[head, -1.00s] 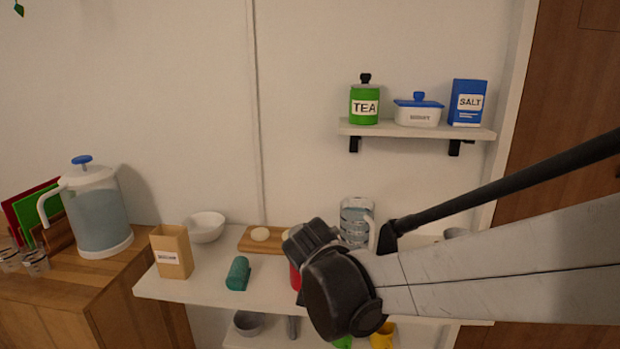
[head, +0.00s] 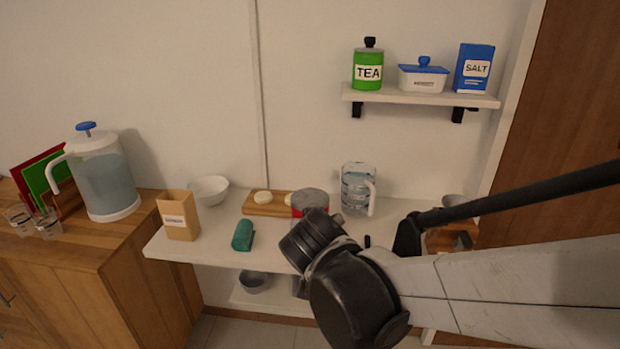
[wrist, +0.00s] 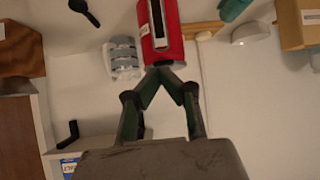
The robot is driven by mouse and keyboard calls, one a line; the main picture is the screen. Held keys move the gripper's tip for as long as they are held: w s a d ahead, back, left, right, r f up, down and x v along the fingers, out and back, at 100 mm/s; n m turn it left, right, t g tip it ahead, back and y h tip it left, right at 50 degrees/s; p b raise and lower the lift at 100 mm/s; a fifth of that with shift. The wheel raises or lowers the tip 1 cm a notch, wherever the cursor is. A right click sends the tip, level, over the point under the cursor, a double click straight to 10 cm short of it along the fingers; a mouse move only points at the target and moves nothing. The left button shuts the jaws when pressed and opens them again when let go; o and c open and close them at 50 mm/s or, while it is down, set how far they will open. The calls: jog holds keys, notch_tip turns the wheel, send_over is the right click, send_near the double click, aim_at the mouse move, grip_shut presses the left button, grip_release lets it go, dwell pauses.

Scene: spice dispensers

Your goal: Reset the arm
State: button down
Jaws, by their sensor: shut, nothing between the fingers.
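My gripper (wrist: 158,70) is shut and empty. In the wrist view its fingertips meet just below a red container (wrist: 160,30) with a dark panel; I cannot tell whether they touch it. In the head view the red container (head: 309,198) has a grey top and stands on the counter, partly hidden by my arm. My arm reaches in from the right, and its dark wrist joint covers the fingers there.
A glass pitcher (head: 357,190), a cutting board (head: 282,211), a teal item (head: 242,236), a bowl (head: 208,190) and a tan box (head: 178,215) are on the counter. The upper shelf (head: 420,98) holds tea, salt and a lidded box. A large jug (head: 105,180) stands left.

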jog(key=s+d+g, duration=0.4)
jog(key=s+d, duration=1.4)
jog(key=d, duration=0.1)
jog(key=shift+s+d+r, duration=0.2)
jog(key=shift+s+r, duration=0.15)
jog(key=shift+r, duration=0.05)
